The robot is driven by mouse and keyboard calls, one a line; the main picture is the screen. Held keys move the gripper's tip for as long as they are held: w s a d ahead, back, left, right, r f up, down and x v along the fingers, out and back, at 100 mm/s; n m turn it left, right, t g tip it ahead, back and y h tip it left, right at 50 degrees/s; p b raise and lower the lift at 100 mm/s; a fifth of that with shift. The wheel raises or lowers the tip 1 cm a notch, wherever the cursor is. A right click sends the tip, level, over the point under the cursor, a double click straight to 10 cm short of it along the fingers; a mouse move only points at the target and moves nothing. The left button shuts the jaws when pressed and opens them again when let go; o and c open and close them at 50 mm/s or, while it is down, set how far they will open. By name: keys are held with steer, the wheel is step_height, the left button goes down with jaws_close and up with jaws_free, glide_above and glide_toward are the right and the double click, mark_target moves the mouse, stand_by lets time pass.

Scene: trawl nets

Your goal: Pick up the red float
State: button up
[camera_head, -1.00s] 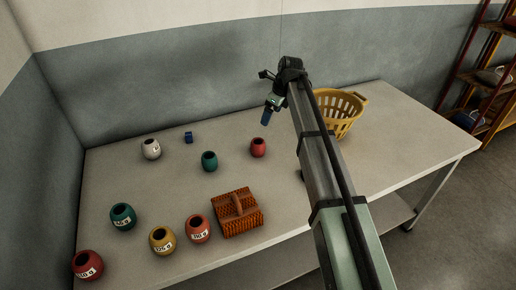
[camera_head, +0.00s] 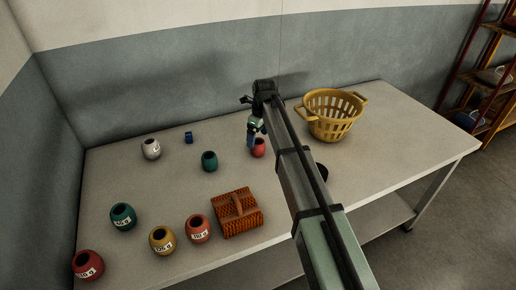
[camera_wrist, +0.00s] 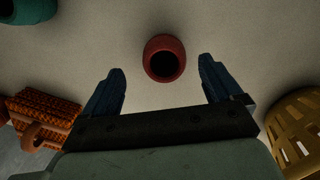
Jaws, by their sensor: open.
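A plain red float (camera_head: 259,148) with a dark hole in its top stands on the table, partly hidden behind my gripper. It also shows in the wrist view (camera_wrist: 164,58), just beyond and between my two blue fingertips. My gripper (camera_head: 251,138) is open and empty, above the table at the float; in the wrist view its fingers (camera_wrist: 161,80) are spread to either side, apart from the float. Two more red floats with white labels stand at the front: one (camera_head: 198,229) beside the brush and one (camera_head: 88,265) at the front left corner.
A teal float (camera_head: 209,161) stands left of the red float. An orange brush (camera_head: 237,213) lies in front. A yellow basket (camera_head: 333,114) stands to the right. A white float (camera_head: 151,149), a small blue object (camera_head: 189,137), a labelled teal float (camera_head: 123,216) and a yellow float (camera_head: 162,240) are left.

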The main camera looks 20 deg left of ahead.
mark_target(258, 141)
steer(key=shift+w+f, duration=0.15)
steer(key=shift+f, duration=1.2)
steer(key=shift+w+f, duration=0.15)
steer(key=shift+f, duration=1.2)
steer(key=c, duration=1.1)
steer(key=shift+r, duration=0.15)
